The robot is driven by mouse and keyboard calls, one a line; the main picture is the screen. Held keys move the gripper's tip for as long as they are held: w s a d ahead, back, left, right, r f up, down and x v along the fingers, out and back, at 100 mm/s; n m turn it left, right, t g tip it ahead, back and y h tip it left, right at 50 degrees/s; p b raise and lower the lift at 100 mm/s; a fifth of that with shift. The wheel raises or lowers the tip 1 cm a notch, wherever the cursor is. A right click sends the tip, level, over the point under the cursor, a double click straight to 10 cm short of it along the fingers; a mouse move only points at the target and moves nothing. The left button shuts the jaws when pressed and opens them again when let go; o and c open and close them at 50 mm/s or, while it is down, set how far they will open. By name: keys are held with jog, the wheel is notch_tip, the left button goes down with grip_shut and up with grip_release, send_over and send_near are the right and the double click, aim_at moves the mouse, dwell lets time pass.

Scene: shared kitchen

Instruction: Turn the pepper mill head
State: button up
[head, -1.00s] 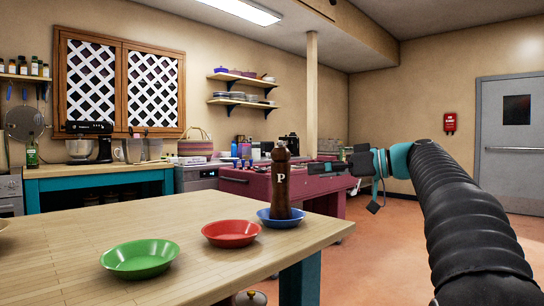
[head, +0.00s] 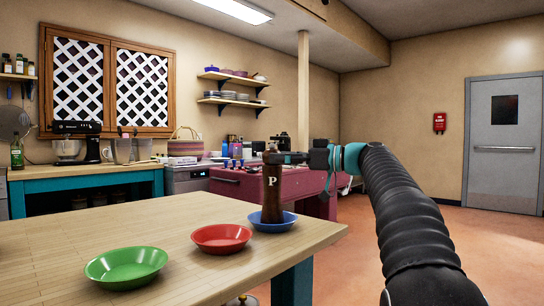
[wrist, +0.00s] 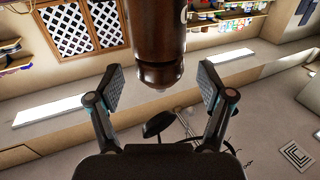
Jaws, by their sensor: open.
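The dark brown pepper mill (head: 272,205), marked with a white P, stands upright on the blue plate (head: 288,226) near the table's right corner. My gripper (head: 280,157) reaches in from the right at the height of the mill head and hides part of its top. In the wrist view the mill's rounded head end (wrist: 160,70) with a small metal tip lies between the two finger pads. The gripper (wrist: 161,75) is open, with a visible gap on each side of the mill.
A red plate (head: 221,238) and a green plate (head: 126,267) lie on the wooden table (head: 60,240), left of the mill. A dark red counter (head: 235,186) stands behind. Open floor (head: 450,250) lies to the right.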

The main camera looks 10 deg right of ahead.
jog(key=shift+x, duration=1.4)
jog(key=c, duration=1.2)
jog(key=shift+f+b, duration=0.1)
jog(key=shift+b, duration=0.2)
